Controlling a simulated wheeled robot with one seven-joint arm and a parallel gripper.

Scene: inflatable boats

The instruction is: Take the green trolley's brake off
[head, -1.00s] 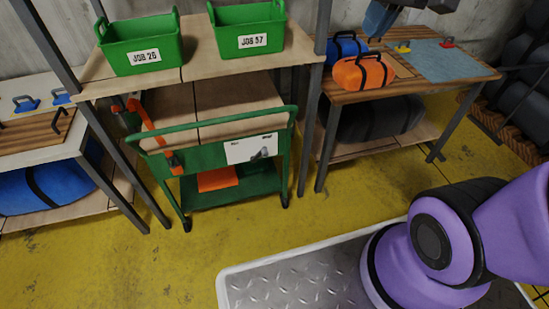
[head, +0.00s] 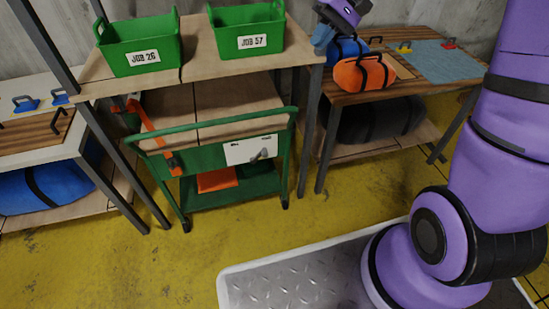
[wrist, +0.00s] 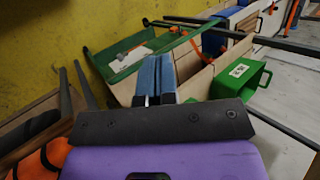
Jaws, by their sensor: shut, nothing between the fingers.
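The green trolley (head: 210,158) stands on the floor under the shelf in the head view, with a green push rail along its front top. A white plate (head: 240,151) is on its front panel, with a small grey lever-like part (head: 263,154) at its right. An orange bar (head: 152,130) slants down at the trolley's left. The trolley also shows in the wrist view (wrist: 122,50). My gripper (head: 321,44) is high at the shelf's right end, apart from the trolley. Its blue fingers (wrist: 155,78) are together and empty in the wrist view.
Green bins JOB 26 (head: 140,48) and JOB 57 (head: 249,35) stand on the shelf (head: 195,68) above the trolley. A table (head: 440,84) at right holds an orange bag (head: 364,73). Shelf posts flank the trolley. Yellow floor (head: 245,230) in front is clear.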

